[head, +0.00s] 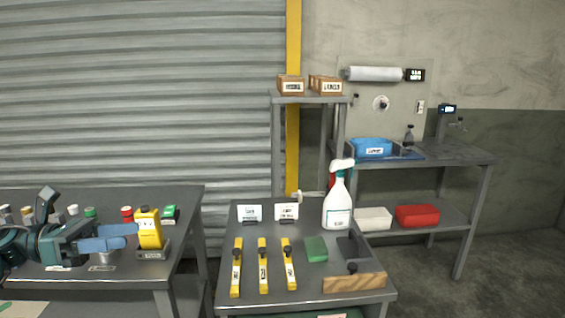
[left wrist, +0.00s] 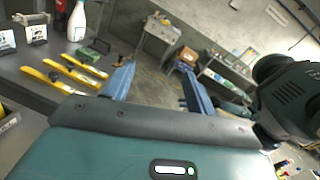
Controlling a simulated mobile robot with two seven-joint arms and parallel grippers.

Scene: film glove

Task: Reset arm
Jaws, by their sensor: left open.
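My left gripper (head: 117,237) reaches in from the left over the left table in the head view, its blue fingers pointing right. In the left wrist view the same gripper (left wrist: 155,88) has its two blue fingers spread wide, with nothing between them. In the head view the fingertips are close to a yellow block-like tool (head: 149,228) on a dark labelled stand; whether they touch it I cannot tell. My right gripper does not show in the head view.
The middle table (head: 228,307) bears several yellow-handled tools (head: 263,264), a green block (head: 316,248), a white spray bottle (head: 338,205) and a wooden-edged tool (head: 354,282). A shelf with a blue bin (head: 371,147) and red bin (head: 417,215) stands right. A gap separates the left and middle tables.

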